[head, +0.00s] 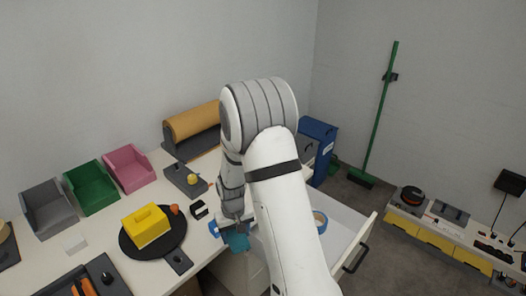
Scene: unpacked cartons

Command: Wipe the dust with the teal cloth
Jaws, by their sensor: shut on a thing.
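My gripper (231,226) is at the front right part of the white table (146,277), beside the open drawer. It is shut on the teal cloth (238,242), which hangs just below the fingers. My arm hides part of the table and drawer behind it. I cannot tell whether the cloth touches the table top. No dust can be made out in this view.
A yellow block (147,228) sits on a round black board (126,244) left of my gripper. Grey (50,212), green (91,190) and pink (129,170) bins stand along the wall.

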